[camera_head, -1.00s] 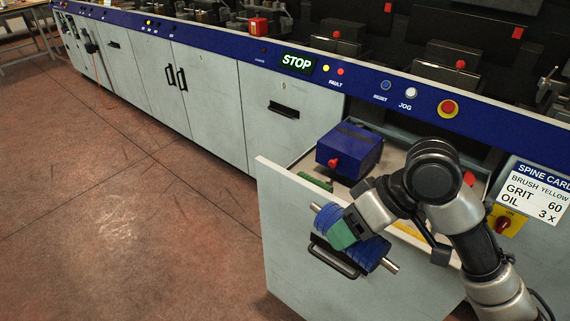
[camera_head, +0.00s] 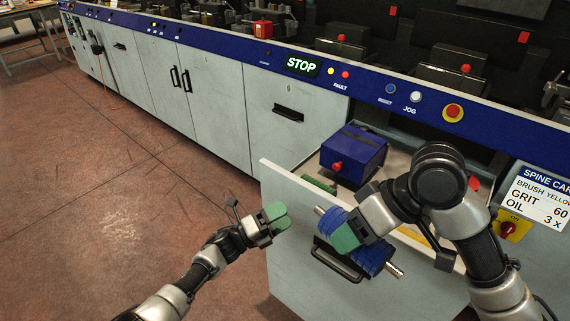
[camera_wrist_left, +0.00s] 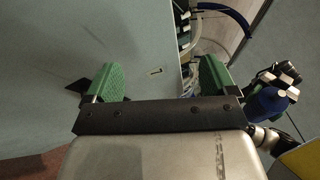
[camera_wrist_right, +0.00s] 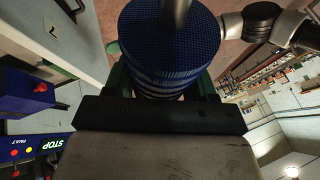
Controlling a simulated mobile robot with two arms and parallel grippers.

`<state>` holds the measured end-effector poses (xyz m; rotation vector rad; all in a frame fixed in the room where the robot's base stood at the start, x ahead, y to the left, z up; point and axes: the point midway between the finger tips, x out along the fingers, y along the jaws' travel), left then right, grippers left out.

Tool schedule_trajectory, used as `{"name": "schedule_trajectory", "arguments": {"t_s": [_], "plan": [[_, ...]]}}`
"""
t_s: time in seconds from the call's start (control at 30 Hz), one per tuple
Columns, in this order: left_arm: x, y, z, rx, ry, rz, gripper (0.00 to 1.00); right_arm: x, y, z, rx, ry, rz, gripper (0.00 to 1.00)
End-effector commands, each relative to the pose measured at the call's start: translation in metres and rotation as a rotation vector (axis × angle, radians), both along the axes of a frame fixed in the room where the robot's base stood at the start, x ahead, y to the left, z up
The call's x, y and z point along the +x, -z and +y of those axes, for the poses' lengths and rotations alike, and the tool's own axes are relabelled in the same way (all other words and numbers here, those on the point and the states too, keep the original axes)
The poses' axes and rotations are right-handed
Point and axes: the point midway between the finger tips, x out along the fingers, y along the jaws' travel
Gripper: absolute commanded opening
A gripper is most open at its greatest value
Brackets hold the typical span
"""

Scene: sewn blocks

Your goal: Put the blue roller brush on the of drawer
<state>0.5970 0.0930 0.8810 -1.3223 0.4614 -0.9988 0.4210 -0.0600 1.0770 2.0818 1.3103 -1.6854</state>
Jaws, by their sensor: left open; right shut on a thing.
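The blue roller brush (camera_head: 372,257), a ridged blue cylinder on a metal shaft, is held tilted in my right gripper (camera_head: 350,236). It is in front of the open drawer's front panel (camera_head: 290,232), near the black handle (camera_head: 337,260). In the right wrist view the brush (camera_wrist_right: 170,40) fills the space between the green fingers. My left gripper (camera_head: 274,218) is open and empty, left of the brush and beside the drawer front. The left wrist view shows its green fingers (camera_wrist_left: 160,80) apart with nothing between them.
A blue box with a red knob (camera_head: 353,152) stands inside the drawer. A green item (camera_head: 320,184) lies there, just behind the front panel. The machine's grey cabinets (camera_head: 215,95) run along the back. The floor (camera_head: 110,190) at left is clear.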

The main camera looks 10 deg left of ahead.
Motion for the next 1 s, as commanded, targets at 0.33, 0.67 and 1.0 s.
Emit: {"name": "schedule_trajectory", "arguments": {"t_s": [0.33,0.67,1.0], "plan": [[-0.039,-0.186,-0.044,0.326,0.58,-1.128,0.86,0.0,0.0,0.0,0.001,0.0,-0.001,0.28],[-0.074,-0.237,-0.026,0.46,0.981,-1.687,0.86,0.0,0.0,0.0,0.001,0.0,-0.001,0.28],[-0.098,-0.226,-0.051,0.459,1.016,-1.725,0.86,0.0,0.0,0.0,0.001,0.0,-0.001,0.28]]}}
